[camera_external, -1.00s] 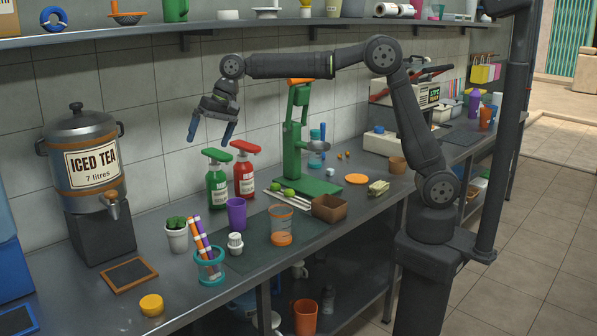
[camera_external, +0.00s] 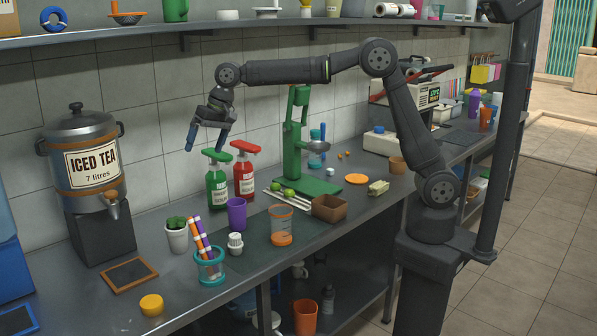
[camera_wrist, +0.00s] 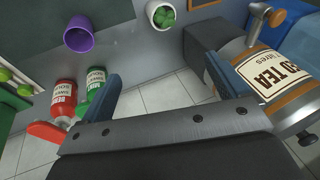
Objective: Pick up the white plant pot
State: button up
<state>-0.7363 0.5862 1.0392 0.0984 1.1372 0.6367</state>
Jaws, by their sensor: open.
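The white plant pot (camera_external: 177,238) stands on the counter with a green plant in it, left of the striped straws and right of the iced tea dispenser. In the wrist view the pot (camera_wrist: 160,38) shows near the top middle, with green leaves (camera_wrist: 164,17) inside. My gripper (camera_external: 207,146) is open and empty, high above the counter over the spray bottles, up and to the right of the pot. In the wrist view its two blue fingers (camera_wrist: 162,92) are spread apart, with wall tiles and counter between them.
Green (camera_external: 216,186) and red (camera_external: 243,176) spray bottles stand right of the pot, against the wall. A purple cup (camera_external: 237,214) and a teal holder with straws (camera_external: 209,268) are close by. The iced tea dispenser (camera_external: 85,160) stands left. A small blackboard (camera_external: 129,275) lies in front.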

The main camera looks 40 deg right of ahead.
jog(key=a+f+n+t+h, duration=0.1)
jog(key=a+f+n, duration=0.6)
jog(key=f, duration=0.4)
send_near(177, 225)
jog(key=x, duration=0.5)
jog(key=shift+s+a+f, duration=0.2)
jog(key=shift+a, duration=0.2)
jog(key=shift+w+d+x, duration=0.1)
jog(key=shift+d+x, duration=0.05)
jog(key=shift+x, duration=1.3)
jog(key=shift+w+d+x, duration=0.15)
jog(key=shift+d+x, duration=0.05)
jog(key=shift+x, duration=1.2)
jog(key=shift+c, duration=0.4)
jog(key=c, duration=1.2)
jog(key=shift+r, duration=0.2)
